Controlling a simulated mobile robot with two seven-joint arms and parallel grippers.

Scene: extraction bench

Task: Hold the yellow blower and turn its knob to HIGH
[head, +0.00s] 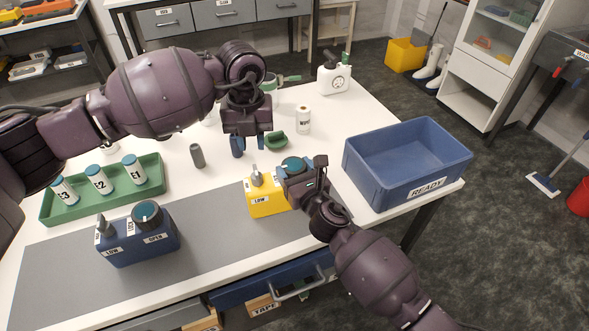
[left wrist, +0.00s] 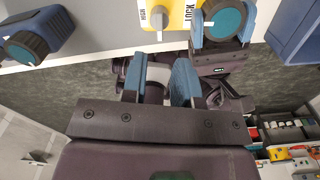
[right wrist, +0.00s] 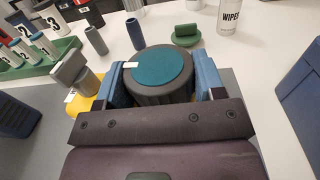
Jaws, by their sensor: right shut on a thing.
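The yellow blower (head: 262,203) stands on the bench, with a LOW label on its front. Its small grey knob (head: 257,179) is upright on the left of its top and also shows in the left wrist view (left wrist: 157,18), near the HIGH label. I cannot tell exactly where it points. My right gripper (head: 303,172) is shut on the large round teal-topped cap (right wrist: 160,70) at the blower's right; the fingers are on either side of it. My left gripper (head: 251,146) is open and empty, behind the blower and apart from it, fingers pointing down.
A blue blower (head: 140,245) stands front left on the grey mat (head: 60,270). A green tray (head: 105,203) with labelled cylinders is at left. A blue READY bin (head: 400,178) is at right. A grey cylinder (head: 197,155), green piece (head: 277,139) and wipes tub (head: 303,120) stand behind.

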